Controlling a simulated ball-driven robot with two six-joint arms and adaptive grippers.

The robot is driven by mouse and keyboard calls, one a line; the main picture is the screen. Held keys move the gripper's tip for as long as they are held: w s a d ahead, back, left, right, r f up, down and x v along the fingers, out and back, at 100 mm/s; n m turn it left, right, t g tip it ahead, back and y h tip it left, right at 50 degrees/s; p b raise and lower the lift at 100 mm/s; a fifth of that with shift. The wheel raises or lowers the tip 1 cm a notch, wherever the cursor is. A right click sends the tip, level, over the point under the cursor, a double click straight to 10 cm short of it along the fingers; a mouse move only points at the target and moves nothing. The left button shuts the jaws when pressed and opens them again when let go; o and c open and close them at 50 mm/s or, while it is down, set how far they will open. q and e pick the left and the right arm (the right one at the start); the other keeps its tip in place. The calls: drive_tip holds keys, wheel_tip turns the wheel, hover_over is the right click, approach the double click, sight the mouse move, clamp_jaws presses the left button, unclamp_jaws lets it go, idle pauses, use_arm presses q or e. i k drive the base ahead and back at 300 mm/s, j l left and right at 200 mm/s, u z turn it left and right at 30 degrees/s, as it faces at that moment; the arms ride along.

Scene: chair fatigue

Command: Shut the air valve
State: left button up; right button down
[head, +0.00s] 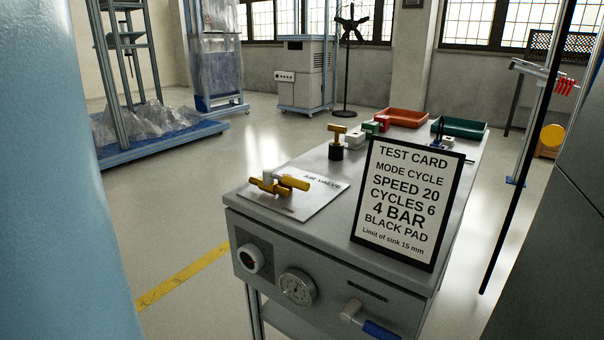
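The air valve (270,187) is a brass fitting with a yellow handle (293,182). It sits on a pale plate (308,200) lettered "AIR VALVE", at the near left of the grey bench top. The handle points to the right in the head view and looks roughly in line with the brass body. I cannot tell for sure from here whether the valve is open or shut. Neither of my grippers shows in the head view.
A framed test card (408,203) stands at the bench's near right. A round gauge (298,287) and a blue-handled lever (381,330) are on the front panel. A brass T-handled piece (337,137), red tray (402,117) and green tray (459,128) are farther back.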

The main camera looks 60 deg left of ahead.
sight(288, 180)
drive_tip(key=k+u, duration=0.1)
drive_tip(key=u, duration=1.7)
